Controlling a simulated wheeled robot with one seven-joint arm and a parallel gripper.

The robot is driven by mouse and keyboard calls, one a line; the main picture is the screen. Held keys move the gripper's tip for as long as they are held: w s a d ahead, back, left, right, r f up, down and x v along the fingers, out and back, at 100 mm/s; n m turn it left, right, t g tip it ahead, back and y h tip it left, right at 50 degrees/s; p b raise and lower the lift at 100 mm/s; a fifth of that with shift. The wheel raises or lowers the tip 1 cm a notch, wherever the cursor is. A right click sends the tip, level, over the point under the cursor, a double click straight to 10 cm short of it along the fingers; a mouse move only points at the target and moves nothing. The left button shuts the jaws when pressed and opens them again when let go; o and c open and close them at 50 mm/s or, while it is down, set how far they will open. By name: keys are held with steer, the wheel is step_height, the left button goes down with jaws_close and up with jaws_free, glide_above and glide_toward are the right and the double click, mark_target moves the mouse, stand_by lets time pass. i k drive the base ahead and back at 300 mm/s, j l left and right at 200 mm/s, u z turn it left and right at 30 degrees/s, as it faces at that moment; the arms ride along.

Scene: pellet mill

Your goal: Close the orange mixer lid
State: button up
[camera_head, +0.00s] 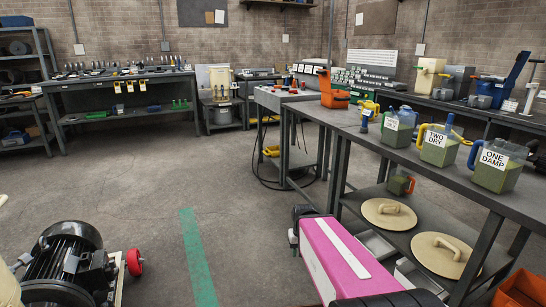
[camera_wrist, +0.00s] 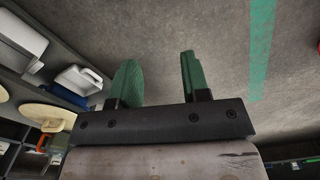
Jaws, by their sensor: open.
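A small orange mixer (camera_head: 335,98) stands on the far end of the long bench in the head view. A slanted orange piece rises at its left side and looks like its lid, raised; the hinge and opening are too small to tell. The mixer does not show in the wrist view. My gripper (camera_wrist: 157,78) shows two green fingers, spread apart with nothing between them. It is over the floor beside the bench's lower shelf, away from the mixer. The gripper's fingers cannot be made out in the head view, where my pink arm link is low in front of the bench.
Labelled jugs, including one marked TWO DRY (camera_head: 438,147) and one marked ONE DAMP (camera_head: 497,168), line the bench (camera_head: 405,160). Round lids (camera_head: 388,214) lie on its lower shelf. A motor (camera_head: 70,262) stands at lower left. The floor around the green stripe (camera_head: 196,255) is clear.

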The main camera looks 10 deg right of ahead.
mark_target(325, 82)
steer(key=i+j+z, duration=0.4)
steer(key=i+j, duration=0.15)
steer(key=i, duration=0.2)
steer(key=i+j+z, duration=0.45)
steer(key=i+j, duration=0.65)
steer(key=j, duration=0.25)
steer(key=l+z, duration=0.05)
